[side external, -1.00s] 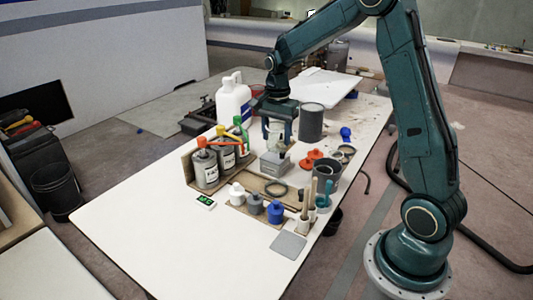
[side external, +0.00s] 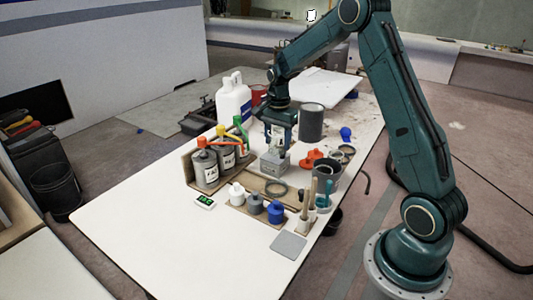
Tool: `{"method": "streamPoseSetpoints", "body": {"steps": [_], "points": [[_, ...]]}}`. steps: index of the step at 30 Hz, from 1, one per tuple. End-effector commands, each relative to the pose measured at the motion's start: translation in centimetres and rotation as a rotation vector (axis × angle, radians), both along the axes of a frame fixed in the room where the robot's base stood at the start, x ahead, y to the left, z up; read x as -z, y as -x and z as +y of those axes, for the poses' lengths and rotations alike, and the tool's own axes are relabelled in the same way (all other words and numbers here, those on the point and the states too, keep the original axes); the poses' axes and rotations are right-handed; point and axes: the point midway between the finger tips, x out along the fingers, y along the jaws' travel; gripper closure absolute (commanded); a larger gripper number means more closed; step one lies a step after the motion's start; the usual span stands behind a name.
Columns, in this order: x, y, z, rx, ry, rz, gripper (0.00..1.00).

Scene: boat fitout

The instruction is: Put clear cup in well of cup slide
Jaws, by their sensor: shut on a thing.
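My gripper (side external: 278,145) points straight down over the middle of the table, with its jaws shut on the clear cup (side external: 277,149). The cup is small, see-through and mostly hidden between the fingers. The cup slide is a grey block (side external: 273,166) at the end of a wooden track board, directly below the cup. The cup's lower end is at the block's top; I cannot tell whether it is inside the well, which is hidden from this side.
Three labelled cans with orange, yellow and green pump tops (side external: 206,170) stand left of the slide. A white jug (side external: 233,103) and dark grey can (side external: 311,123) stand behind. The table's front left is clear.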

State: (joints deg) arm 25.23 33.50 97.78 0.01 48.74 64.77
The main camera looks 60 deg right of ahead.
Motion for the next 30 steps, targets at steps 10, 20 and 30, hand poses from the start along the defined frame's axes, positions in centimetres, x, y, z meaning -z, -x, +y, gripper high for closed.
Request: {"method": "streamPoseSetpoints", "body": {"steps": [10,20,30], "points": [[6.9,0.1,0.1,0.0,-0.002,0.005,0.7],[10.9,0.0,0.0,0.0,0.0,0.001,0.7],[11.7,0.0,0.0,0.0,0.0,0.001,0.7]]}}
